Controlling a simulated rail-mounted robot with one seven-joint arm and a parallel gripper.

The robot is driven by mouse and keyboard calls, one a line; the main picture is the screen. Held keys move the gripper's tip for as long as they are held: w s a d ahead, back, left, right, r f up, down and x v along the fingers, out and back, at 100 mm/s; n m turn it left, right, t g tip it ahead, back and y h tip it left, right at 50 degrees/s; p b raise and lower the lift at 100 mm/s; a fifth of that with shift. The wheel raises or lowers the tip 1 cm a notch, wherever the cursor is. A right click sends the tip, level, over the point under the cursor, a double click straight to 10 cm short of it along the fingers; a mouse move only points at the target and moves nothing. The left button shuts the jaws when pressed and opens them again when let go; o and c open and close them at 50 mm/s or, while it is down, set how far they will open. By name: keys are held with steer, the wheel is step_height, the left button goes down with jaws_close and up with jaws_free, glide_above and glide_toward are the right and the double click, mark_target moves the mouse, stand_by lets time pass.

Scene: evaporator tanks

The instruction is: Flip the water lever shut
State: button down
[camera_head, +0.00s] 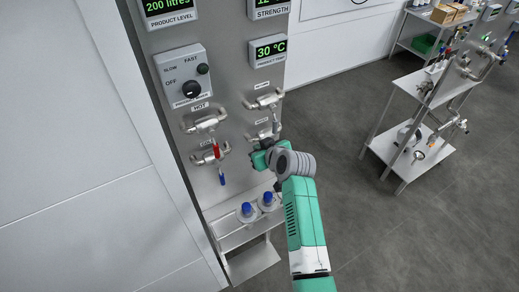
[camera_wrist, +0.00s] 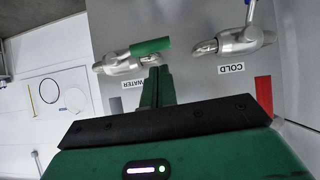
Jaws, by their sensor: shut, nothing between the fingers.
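The water valve (camera_wrist: 120,66) is a metal fitting with a green lever (camera_wrist: 150,46), above an upside-down WATER label (camera_wrist: 135,84) in the wrist view. The lever lies roughly along the valve body, its free end toward the cold valve. My gripper (camera_wrist: 156,69) is shut and empty. Its fingertips are just below the lever and overlap the valve's right end in the picture; whether they touch is unclear. In the head view my gripper (camera_head: 259,157) is beside the lower right valve (camera_head: 262,134), whose lever I cannot make out there.
The cold valve (camera_wrist: 232,42) with a blue lever (camera_wrist: 250,12) is close on the right in the wrist view, with a red lever (camera_wrist: 264,93) nearby. In the head view, blue-capped bottles (camera_head: 247,211) stand on a low shelf. A steel cart (camera_head: 420,110) stands apart, right.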

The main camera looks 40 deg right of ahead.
steer(key=shift+w+d+f, duration=0.1)
steer(key=shift+w+f, duration=0.05)
steer(key=shift+f, duration=0.65)
steer(key=shift+f, duration=0.1)
